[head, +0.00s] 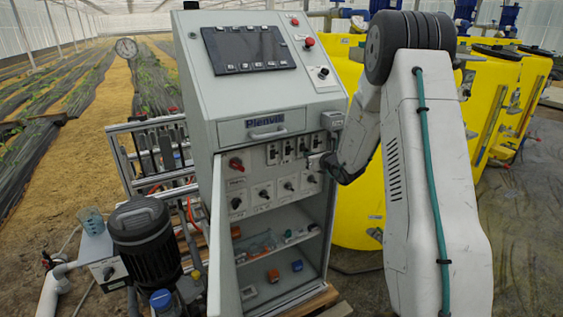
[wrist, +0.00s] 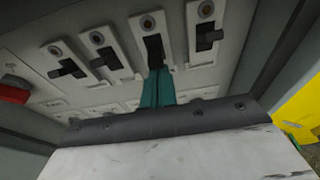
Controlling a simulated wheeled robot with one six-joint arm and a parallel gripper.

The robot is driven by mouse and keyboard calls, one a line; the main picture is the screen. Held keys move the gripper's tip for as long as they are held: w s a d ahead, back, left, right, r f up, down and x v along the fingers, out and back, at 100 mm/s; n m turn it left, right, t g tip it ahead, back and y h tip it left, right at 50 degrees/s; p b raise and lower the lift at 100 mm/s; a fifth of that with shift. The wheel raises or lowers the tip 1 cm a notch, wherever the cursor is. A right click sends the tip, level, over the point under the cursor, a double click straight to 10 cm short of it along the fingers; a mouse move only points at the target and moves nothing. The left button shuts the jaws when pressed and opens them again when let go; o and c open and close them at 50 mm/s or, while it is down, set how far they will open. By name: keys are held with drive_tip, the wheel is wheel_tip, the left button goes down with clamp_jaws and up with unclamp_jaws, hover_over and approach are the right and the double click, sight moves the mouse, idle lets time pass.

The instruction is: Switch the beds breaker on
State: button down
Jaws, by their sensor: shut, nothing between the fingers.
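A row of several breakers with black levers on pale plates (head: 287,150) is set in the upper part of the open cabinet. I cannot read their labels, so I cannot tell which is the beds breaker. In the wrist view, a breaker (wrist: 153,48) stands right in front of the teal fingertips of my gripper (wrist: 157,78). The fingers are shut together and empty, at or just below its lever; I cannot tell if they touch. To its right is the rightmost breaker (wrist: 208,34), and to its left are two more (wrist: 105,56).
A red rotary handle (head: 236,163) is left of the breakers. Black knobs (head: 264,193) sit in a row below them. The cabinet door (head: 221,240) stands open at left. Shelves (head: 265,262) with small parts lie below. Yellow tanks (head: 500,95) stand at right.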

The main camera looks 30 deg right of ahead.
drive_tip(key=shift+s+d+r, duration=0.1)
drive_tip(key=shift+d+r, duration=0.05)
drive_tip(key=shift+r, duration=0.25)
drive_tip(key=shift+s+r, duration=0.1)
idle(0.5)
